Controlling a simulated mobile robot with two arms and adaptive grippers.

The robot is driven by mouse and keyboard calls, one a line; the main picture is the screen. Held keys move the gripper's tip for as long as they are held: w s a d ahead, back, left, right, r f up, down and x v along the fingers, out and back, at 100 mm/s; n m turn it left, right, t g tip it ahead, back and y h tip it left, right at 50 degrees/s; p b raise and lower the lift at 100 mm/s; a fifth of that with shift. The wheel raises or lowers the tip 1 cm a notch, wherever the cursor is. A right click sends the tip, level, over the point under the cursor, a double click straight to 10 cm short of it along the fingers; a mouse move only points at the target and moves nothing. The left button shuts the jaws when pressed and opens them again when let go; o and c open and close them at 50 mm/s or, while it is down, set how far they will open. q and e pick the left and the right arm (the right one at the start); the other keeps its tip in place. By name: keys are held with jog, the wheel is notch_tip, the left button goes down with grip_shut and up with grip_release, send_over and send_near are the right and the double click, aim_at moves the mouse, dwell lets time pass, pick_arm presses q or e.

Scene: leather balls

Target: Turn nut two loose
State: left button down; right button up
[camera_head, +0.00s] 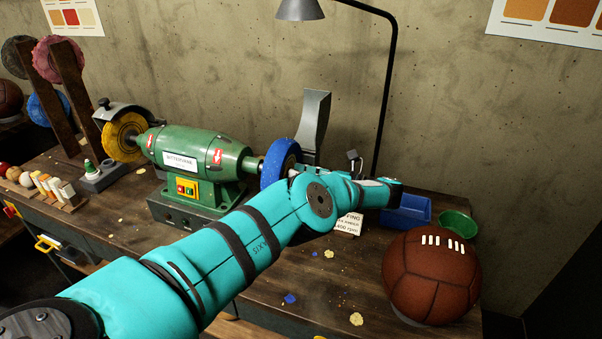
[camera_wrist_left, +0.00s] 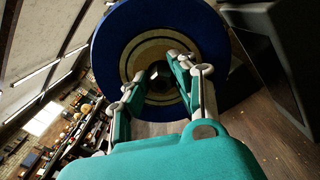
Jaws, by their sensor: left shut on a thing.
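The green bench grinder (camera_head: 195,157) carries a blue wheel (camera_head: 278,165) on its right end. The blue wheel also fills the top of the left wrist view (camera_wrist_left: 113,48), with pale rings around its hub. The nut (camera_wrist_left: 158,71), small and dark, is at the wheel's centre, partly hidden by the fingers. I take it as nut two. My left gripper (camera_wrist_left: 158,80) faces the hub with its fingers on either side of the nut, shut on it. In the head view my arm hides the nut and most of the gripper. My right gripper is not in view.
A yellow wheel (camera_head: 122,138) is on the grinder's left end. A grey upright hood (camera_head: 314,122) and a lamp post (camera_head: 385,95) stand behind the blue wheel. A blue tray (camera_head: 408,213), a green bowl (camera_head: 457,226) and a brown leather ball (camera_head: 432,285) are at the right.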

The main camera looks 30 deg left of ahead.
pick_arm(q)
jog(key=n, duration=0.5)
jog(key=shift+s+f+n+p, duration=0.1)
jog(key=shift+n+p, duration=0.2)
jog(key=shift+p, duration=0.05)
dwell(0.4)
jog(key=c, duration=1.1)
grip_release()
